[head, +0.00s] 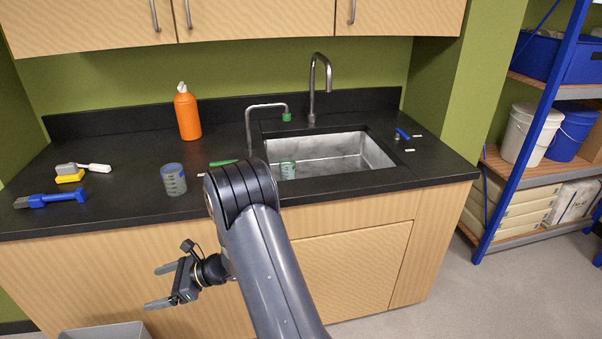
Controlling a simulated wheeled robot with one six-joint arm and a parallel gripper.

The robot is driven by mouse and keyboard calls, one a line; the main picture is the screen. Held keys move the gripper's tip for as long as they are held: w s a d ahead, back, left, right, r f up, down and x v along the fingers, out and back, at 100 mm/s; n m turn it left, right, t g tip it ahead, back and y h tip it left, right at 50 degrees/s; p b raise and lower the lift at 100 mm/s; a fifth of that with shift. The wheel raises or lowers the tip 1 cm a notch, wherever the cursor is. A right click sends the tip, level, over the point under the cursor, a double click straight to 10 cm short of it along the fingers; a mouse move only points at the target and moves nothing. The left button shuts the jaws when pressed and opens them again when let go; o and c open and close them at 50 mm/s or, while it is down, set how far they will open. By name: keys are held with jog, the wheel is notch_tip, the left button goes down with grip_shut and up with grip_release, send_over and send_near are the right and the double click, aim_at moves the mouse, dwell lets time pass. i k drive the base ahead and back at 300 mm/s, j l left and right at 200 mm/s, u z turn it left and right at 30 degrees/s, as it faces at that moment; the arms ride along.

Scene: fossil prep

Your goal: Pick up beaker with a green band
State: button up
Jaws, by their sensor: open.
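A small clear beaker with a green tint (288,170) shows at the front left of the sink, just past my arm; the green looks like its band. It seems to stand inside the basin near the front wall. Another clear beaker, with a blue-looking rim and dark markings (174,181), stands upright on the black counter to the left. My gripper (161,286) is open and empty. It points left, in front of the cabinet doors and below the counter edge, apart from both beakers.
A grey bin (105,331) is below.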

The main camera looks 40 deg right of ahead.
aim_at(287, 164)
jog(key=j+z, duration=0.1)
jog(key=z, duration=0.65)
jog(key=k+j+z, duration=0.1)
jog(key=z, duration=0.3)
